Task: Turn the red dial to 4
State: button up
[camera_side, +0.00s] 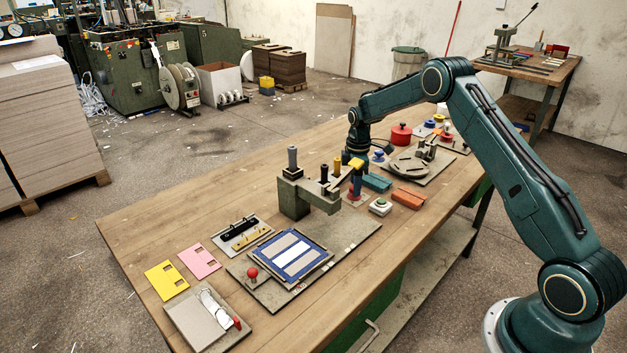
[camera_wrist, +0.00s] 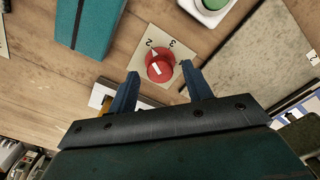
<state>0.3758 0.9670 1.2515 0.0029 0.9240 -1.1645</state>
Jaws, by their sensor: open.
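The red dial (camera_wrist: 160,67) sits on a cream plate (camera_wrist: 143,58) with printed numbers; 2 and 3 are readable along its far edge. A white bar marks the dial's top, but I cannot tell surely which number it indicates. My gripper (camera_wrist: 161,80) is open, its two dark fingers apart on either side of the dial's near side. No contact with the dial is visible. The fingers and palm hide part of the plate, including any further numbers there. In the side view, the dial (camera_side: 357,196) shows as a bit of red below my gripper (camera_side: 356,178).
A teal block (camera_side: 376,182), an orange block (camera_side: 408,198) and a green push button (camera_side: 380,207) stand close to the dial. A grey press (camera_side: 294,198) with upright knobs is left of it. The front left of the wooden table holds cards and a blue-framed fixture (camera_side: 292,255).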

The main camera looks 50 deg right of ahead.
jog(key=shift+f, duration=0.3)
jog(key=shift+c, duration=0.4)
jog(key=c, duration=0.9)
jog(key=shift+m, duration=0.4)
jog(key=m, duration=1.1)
jog(key=shift+r, duration=0.1)
